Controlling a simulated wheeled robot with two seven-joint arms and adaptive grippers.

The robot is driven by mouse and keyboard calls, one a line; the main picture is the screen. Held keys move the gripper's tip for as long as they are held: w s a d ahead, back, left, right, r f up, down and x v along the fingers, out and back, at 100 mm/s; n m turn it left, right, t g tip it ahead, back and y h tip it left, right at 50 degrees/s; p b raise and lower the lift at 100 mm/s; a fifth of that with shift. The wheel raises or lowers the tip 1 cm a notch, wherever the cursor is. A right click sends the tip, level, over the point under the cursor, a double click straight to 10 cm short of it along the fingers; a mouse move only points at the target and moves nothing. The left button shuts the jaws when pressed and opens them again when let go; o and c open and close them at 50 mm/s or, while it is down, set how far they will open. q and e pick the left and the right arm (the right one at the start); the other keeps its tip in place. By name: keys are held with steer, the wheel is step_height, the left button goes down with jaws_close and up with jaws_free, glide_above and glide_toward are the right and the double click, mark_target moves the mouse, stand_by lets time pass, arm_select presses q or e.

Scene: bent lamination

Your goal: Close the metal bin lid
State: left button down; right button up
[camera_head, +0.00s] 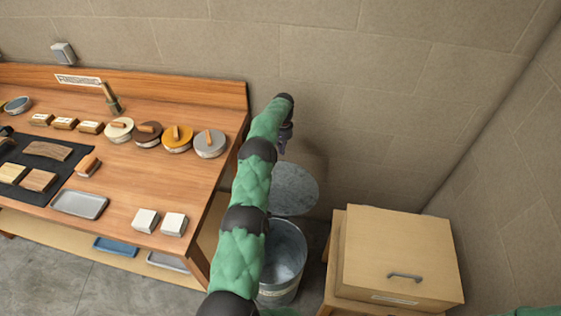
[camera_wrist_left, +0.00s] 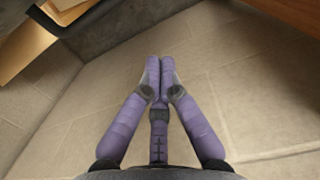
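The metal bin (camera_head: 284,266) stands on the floor between the workbench and a wooden box, with its mouth open. Its round grey lid (camera_head: 294,188) stands up and open at the bin's far side, near the wall. My left arm reaches across the view, hiding the left part of the bin and some of the lid's edge. My left gripper (camera_head: 283,146) is just above and beyond the lid's top edge; I cannot tell whether it touches. In the left wrist view, its purple fingers (camera_wrist_left: 160,66) are together, with nothing between them. My right gripper is out of view.
The wooden workbench (camera_head: 130,205) on the left holds round tins, blocks and a grey tray (camera_head: 79,204). A wooden box with a handle (camera_head: 400,255) stands right of the bin. The stone wall (camera_head: 380,120) is close behind.

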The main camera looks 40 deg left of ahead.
arm_select(q)
steer(key=shift+s+d+f, duration=0.5)
steer(key=shift+s+f, duration=0.15)
steer(key=shift+s, duration=0.25)
steer(key=shift+s+d+f, duration=0.5)
steer(key=shift+s+f, duration=0.1)
steer(key=shift+s, duration=0.25)
steer(key=shift+s+r, duration=0.1)
steer(key=shift+s+d+r+t, duration=0.25)
steer(key=shift+s+d+t, duration=0.05)
steer(key=shift+s, duration=0.2)
